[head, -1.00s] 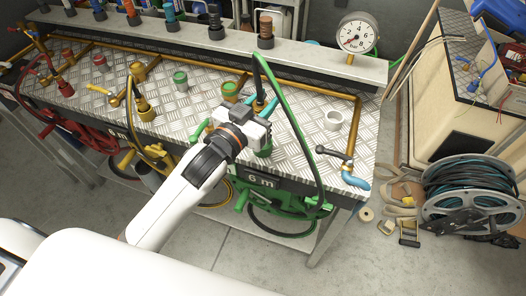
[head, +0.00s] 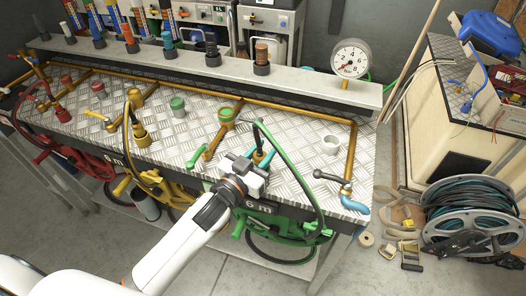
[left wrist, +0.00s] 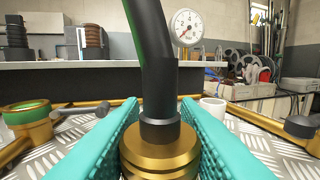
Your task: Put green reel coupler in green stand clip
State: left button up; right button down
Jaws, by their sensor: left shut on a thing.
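My left gripper (head: 264,158) is shut on the green reel coupler. In the left wrist view the coupler (left wrist: 160,150) is a ribbed brass collar, upright between the teal finger pads, with a black sleeve and hose rising from it. The green hose (head: 300,165) arches from the coupler down to the green reel (head: 285,228) under the bench's front edge. The coupler's lower end is hidden. I cannot make out for certain which part is the green stand clip. A brass fitting with a green ring (head: 226,115) stands behind and left of the gripper. My right gripper is not in view.
A green-ringed cup (head: 177,104) and a white cup (head: 330,144) stand on the bench plate (head: 290,125). Brass pipe and a grey-handled valve (head: 335,180) lie to the right. A raised shelf with a gauge (head: 350,60) runs behind. Yellow and red reels are left.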

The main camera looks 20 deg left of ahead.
pick_arm(q)
jog(key=o, duration=0.6)
jog(key=shift+f, duration=0.15)
jog(key=o, duration=0.5)
jog(key=b+v, duration=0.1)
jog(key=v, duration=0.5)
jog(key=b+v, duration=0.1)
jog(key=v, duration=0.5)
jog(key=shift+r, duration=0.25)
